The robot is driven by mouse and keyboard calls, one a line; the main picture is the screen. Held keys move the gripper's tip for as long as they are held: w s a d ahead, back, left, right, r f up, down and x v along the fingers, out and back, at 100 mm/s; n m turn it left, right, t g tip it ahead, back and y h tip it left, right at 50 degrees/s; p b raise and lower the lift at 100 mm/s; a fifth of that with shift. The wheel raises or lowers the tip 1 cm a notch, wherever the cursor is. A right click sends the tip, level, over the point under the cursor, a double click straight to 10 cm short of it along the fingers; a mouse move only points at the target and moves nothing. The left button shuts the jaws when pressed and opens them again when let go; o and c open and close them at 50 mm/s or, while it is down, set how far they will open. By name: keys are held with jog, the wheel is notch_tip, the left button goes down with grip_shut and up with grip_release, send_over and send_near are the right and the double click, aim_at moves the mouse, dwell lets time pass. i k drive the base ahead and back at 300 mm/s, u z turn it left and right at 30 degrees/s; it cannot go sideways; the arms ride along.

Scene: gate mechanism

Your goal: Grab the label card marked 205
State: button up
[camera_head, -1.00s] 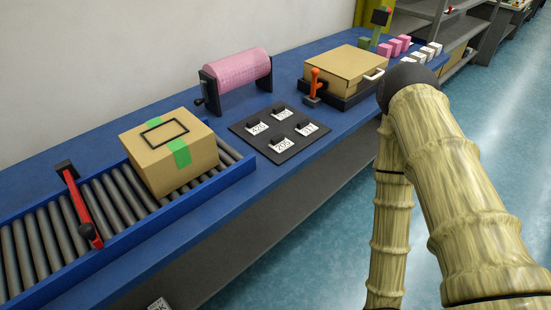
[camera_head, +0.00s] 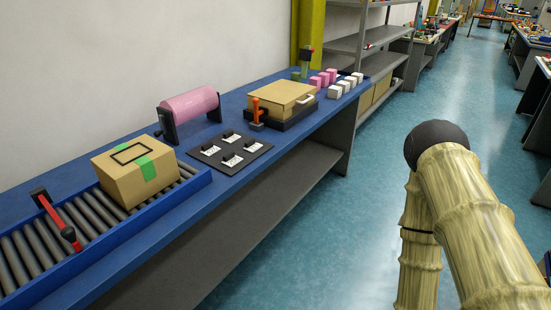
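A dark board (camera_head: 214,162) on the blue bench holds several white label cards under small black clips. The front card (camera_head: 232,160) read 205 in the earlier view; its print is too small to read for certain now. The other cards are at the left (camera_head: 210,151), the back (camera_head: 233,139) and the right (camera_head: 254,146) of the board. My arm rises at the right of the picture, well apart from the board. My gripper is not in view.
A cardboard box (camera_head: 128,187) with green tape sits on the roller conveyor (camera_head: 60,251), left of the board. A pink roll (camera_head: 189,105) stands behind the board. An orange-handled lever (camera_head: 257,112) and a flat carton (camera_head: 281,95) are to its right. The floor (camera_head: 330,230) before the bench is clear.

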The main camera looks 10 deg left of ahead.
aim_at(230, 160)
jog(key=z, duration=0.7)
jog(key=i, duration=0.85)
jog(key=u, duration=2)
